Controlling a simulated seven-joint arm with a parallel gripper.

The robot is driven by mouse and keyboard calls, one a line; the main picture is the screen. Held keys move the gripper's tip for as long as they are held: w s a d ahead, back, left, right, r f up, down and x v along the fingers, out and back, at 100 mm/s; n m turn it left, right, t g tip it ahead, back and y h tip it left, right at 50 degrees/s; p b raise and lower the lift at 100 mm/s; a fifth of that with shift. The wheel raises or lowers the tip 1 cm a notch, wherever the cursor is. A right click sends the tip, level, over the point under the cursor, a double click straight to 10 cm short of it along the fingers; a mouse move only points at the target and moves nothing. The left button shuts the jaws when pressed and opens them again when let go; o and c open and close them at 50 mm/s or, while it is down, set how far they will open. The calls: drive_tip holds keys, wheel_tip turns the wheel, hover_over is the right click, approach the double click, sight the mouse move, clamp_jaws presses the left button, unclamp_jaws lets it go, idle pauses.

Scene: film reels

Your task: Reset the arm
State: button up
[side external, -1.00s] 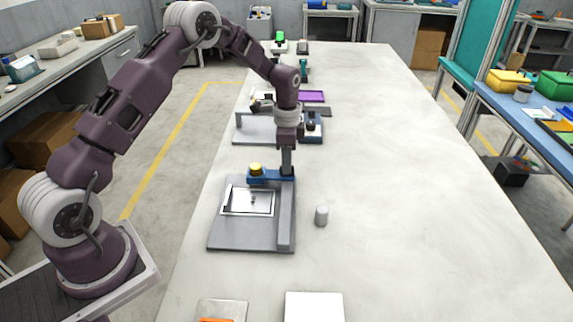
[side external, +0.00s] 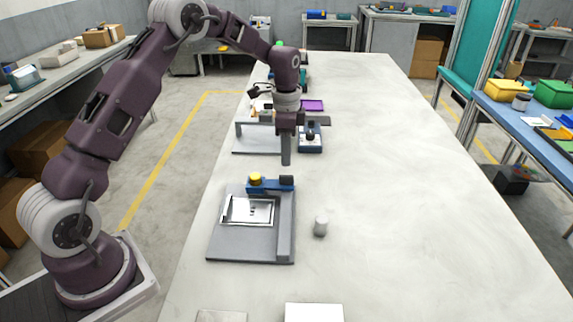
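My gripper (side external: 286,160) hangs straight down from my purple arm over the pale table (side external: 410,190). It is above and behind a grey device (side external: 232,250) that has a blue bar with a yellow knob (side external: 256,180) along its back. There is a visible gap between the fingertips and the blue bar. The fingers show edge-on as one dark grey shape, so I cannot tell whether they are apart. No object shows in them.
A small grey cylinder (side external: 321,225) stands right of the device. A white block (side external: 314,312) is at the front edge of view. Behind my gripper are a second grey stand (side external: 258,142), a blue device (side external: 310,142) and a purple tray (side external: 313,105). The table's right side is clear.

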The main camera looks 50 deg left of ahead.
drive_tip(key=shift+r, duration=0.3)
drive_tip(key=shift+r, duration=0.1)
drive_tip(key=s+d+r+n+t, duration=0.1)
drive_tip(key=s+d+r+n, duration=0.15)
drive_tip(key=s+r, duration=0.45)
drive_tip(key=s+d+r+n+t, duration=0.15)
drive_tip(key=s+d+r, duration=0.3)
drive_tip(key=r, duration=0.55)
drive_tip(key=s+d+n+t, duration=0.1)
drive_tip(key=s+d+n, duration=0.1)
drive_tip(key=s, duration=0.9)
drive_tip(key=s+d+n+t, duration=0.2)
drive_tip(key=s+n, duration=0.1)
drive_tip(key=s, duration=0.8)
drive_tip(key=shift+d+r, duration=0.15)
drive_tip(key=shift+r, duration=0.2)
